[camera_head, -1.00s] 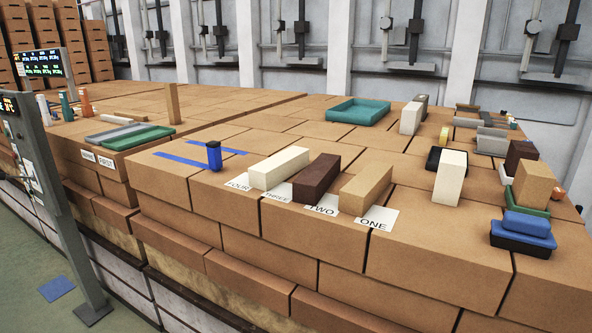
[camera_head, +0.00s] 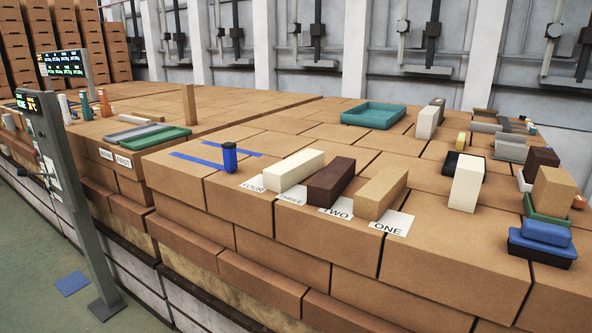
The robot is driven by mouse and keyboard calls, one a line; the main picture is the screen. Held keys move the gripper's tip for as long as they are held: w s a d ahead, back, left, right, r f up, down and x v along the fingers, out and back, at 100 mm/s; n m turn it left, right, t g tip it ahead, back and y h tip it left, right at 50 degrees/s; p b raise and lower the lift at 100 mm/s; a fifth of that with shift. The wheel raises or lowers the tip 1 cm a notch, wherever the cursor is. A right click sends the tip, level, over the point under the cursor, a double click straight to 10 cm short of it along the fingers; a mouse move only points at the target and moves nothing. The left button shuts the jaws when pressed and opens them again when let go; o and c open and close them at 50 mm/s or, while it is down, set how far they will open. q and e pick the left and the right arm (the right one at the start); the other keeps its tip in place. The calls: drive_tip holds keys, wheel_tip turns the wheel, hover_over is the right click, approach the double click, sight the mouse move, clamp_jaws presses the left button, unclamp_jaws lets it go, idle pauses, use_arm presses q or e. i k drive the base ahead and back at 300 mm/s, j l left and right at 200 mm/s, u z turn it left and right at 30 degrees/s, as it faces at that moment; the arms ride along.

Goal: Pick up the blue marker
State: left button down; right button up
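The blue marker (camera_head: 229,158) is a short blue cylinder with a dark top. It stands upright on the brick-topped surface, near its front edge. It is just left of the white block and the paper label FOUR (camera_head: 252,186). Blue tape strips (camera_head: 216,161) lie flat beside and behind it. Neither of my grippers shows in the head view.
White (camera_head: 292,170), dark brown (camera_head: 331,180) and tan (camera_head: 381,192) blocks stand in a row behind labels. A teal tray (camera_head: 373,115) lies farther back. Blocks and a blue item (camera_head: 545,233) crowd the right. A grey post (camera_head: 70,190) stands at left.

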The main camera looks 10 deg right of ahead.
sight(228, 150)
drive_tip(key=i+j+z, duration=0.1)
drive_tip(key=z, duration=0.3)
drive_tip(key=j+z, duration=0.2)
drive_tip(key=z, duration=0.15)
drive_tip(key=i+j+z, duration=0.1)
drive_tip(key=z, duration=0.3)
drive_tip(key=j+z, duration=0.35)
